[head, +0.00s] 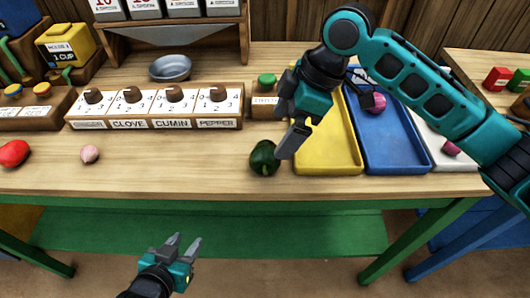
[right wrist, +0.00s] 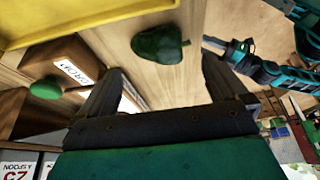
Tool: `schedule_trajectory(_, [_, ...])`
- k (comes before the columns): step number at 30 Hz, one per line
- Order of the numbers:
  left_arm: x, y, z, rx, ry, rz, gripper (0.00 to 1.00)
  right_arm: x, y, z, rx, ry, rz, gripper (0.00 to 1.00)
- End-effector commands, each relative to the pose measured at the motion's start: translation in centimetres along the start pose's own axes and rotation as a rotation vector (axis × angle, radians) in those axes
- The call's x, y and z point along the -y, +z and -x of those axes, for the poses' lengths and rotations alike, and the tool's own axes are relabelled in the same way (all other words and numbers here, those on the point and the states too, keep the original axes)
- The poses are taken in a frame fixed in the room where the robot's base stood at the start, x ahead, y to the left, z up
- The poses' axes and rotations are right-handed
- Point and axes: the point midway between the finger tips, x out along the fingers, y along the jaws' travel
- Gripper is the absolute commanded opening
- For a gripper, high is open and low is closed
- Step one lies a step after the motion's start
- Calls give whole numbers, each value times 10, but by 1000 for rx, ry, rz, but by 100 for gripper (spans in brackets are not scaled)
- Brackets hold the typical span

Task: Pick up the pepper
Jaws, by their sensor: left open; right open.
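The pepper (head: 264,158) is a dark green, rounded vegetable on the wooden table near its front edge, just left of the yellow tray. In the right wrist view the pepper (right wrist: 160,46) lies beyond the fingertips, roughly between them, with a gap. My right gripper (head: 291,140) is open and empty, close to the pepper's upper right in the head view; its open fingers also show in the right wrist view (right wrist: 163,80). My left gripper (head: 184,245) is open and empty, low in front of the table.
The yellow tray (head: 342,165) and blue tray (head: 410,164) stand right of the pepper. A dial box (head: 160,124) labelled clove, cumin and pepper stands behind left. A green button box (head: 266,103), metal bowl (head: 170,68), pink ball (head: 90,154) and red item (head: 14,153) are also there.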

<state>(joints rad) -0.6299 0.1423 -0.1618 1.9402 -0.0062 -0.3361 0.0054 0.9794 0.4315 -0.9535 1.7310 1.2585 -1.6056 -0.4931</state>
Motion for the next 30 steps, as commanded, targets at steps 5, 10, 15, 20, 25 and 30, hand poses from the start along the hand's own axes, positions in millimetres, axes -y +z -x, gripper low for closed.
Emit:
schedule_trajectory(5, [-1,5,-2,4,1,1,43,0,0,-26,-1,0,0,100])
schedule_trajectory(10, [-1,6,-2,4,1,1,43,0,0,-34,0,0,1,100])
schedule_trajectory(15, [-1,7,-5,1,1,0,43,-2,3,-55,0,-1,-1,100])
schedule_trajectory(20, [0,6,-8,-6,1,-1,43,-3,4,-78,-1,0,1,100])
schedule_trajectory(25, [0,2,-9,-10,1,-1,43,-3,3,-82,-2,2,3,100])
schedule_trajectory(30, [-1,1,-9,-11,2,-1,43,-3,3,-82,-1,2,2,93])
